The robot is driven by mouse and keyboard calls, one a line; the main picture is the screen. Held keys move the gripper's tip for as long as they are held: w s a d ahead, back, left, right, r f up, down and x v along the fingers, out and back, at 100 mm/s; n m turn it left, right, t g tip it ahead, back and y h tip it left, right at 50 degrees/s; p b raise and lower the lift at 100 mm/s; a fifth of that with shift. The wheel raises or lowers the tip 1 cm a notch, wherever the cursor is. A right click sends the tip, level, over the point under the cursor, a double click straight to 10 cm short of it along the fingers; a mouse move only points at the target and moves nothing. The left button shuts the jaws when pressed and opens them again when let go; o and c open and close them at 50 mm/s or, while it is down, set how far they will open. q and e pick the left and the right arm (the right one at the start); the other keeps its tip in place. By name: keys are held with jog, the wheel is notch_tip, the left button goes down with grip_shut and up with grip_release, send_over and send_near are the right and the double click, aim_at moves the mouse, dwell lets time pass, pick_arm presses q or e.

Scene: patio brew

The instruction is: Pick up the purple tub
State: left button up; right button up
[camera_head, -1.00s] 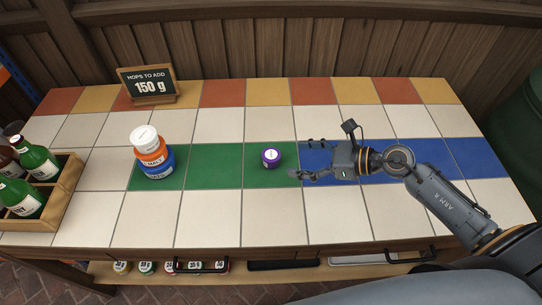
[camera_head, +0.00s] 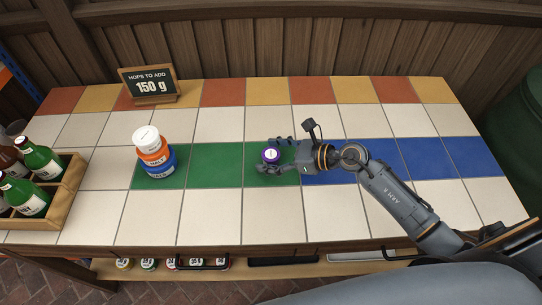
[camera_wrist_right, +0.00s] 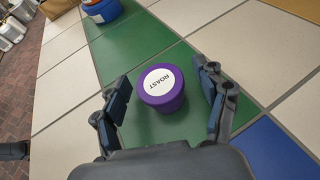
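The purple tub (camera_head: 271,156) stands upright on the green tiles of the table. In the right wrist view the tub (camera_wrist_right: 162,88) has a white lid label reading "ROAST". My right gripper (camera_head: 273,157) is open around the tub, with one finger on each side. In the right wrist view, gaps show between the tub and both fingers of the right gripper (camera_wrist_right: 165,100). My left gripper is not in view.
A stack of tubs, white, orange and blue (camera_head: 158,168), stands on the green tiles to the left. A wooden crate (camera_head: 66,205) with bottles is at the far left. A small chalkboard sign (camera_head: 149,86) reads "150 g". White tiles in front are clear.

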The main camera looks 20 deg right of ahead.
jog(key=c, duration=1.2)
jog(key=shift+r, duration=0.1)
